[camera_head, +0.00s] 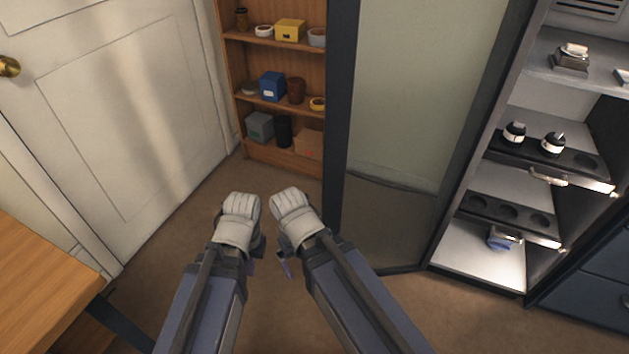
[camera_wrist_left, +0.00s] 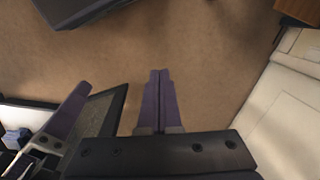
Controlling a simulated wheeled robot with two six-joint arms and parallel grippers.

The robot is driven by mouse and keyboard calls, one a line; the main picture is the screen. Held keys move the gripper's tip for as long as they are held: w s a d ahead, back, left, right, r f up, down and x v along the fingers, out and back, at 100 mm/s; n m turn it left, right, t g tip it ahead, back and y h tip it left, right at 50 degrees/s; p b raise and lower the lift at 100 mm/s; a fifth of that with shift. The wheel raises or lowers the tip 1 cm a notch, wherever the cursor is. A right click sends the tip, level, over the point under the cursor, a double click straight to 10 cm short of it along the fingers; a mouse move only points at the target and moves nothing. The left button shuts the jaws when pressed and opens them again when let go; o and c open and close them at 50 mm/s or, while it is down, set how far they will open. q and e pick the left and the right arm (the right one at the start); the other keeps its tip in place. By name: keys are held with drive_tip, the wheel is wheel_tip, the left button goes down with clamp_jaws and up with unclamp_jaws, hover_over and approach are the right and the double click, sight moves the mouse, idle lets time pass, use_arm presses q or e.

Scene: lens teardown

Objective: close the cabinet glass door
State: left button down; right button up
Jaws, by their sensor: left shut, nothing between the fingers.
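The cabinet's glass door (camera_head: 425,85) stands open in the middle of the head view. It has a dark grey frame (camera_head: 340,120) and a pale see-through pane. The open cabinet (camera_head: 480,268) is on the right, its shelves exposed. My left gripper (camera_head: 251,267) is left of the door frame, apart from it, mostly hidden under its wrist. In the left wrist view its purple fingers (camera_wrist_left: 160,98) are together and empty. My right gripper (camera_head: 284,266) is between my left gripper and the door; only a purple finger shows, so its opening is unclear.
A wooden shelf (camera_head: 278,68) with small boxes and cups stands behind the door. A white room door (camera_head: 120,110) is at left, a wooden table (camera_head: 40,285) at lower left. Dark blue drawers (camera_head: 595,285) are at right. Brown carpet (camera_head: 190,215) lies open between them.

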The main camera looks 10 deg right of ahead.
use_arm(q)
drive_tip(key=w+a+f+n+h+b, duration=0.3)
drive_tip(key=w+f+b, duration=0.3)
drive_tip(key=f, duration=0.1)
drive_tip(key=w+d+r+n+t+h, duration=0.1)
drive_tip(key=w+d+r+t+h, duration=0.1)
drive_tip(key=w+d+r+h, duration=0.65)
drive_tip(key=w+d+r+n+t+h, duration=0.1)
drive_tip(key=w+d+r+h, duration=0.25)
drive_tip(key=r, duration=0.35)
drive_tip(key=w+d+r+n+t+h, duration=0.1)
drive_tip(key=w+d+r+t+h, duration=0.1)
drive_tip(key=w+r+h, duration=0.3)
drive_tip(key=s+d+r+y, duration=0.1)
drive_tip(key=s+d, duration=0.1)
drive_tip(key=d, duration=0.7)
drive_tip(key=shift+r+p, duration=0.15)
drive_tip(key=shift+p, duration=0.2)
use_arm(e)
wheel_tip(320, 180, down, 7)
use_arm(q)
drive_tip(key=shift+d, duration=0.1)
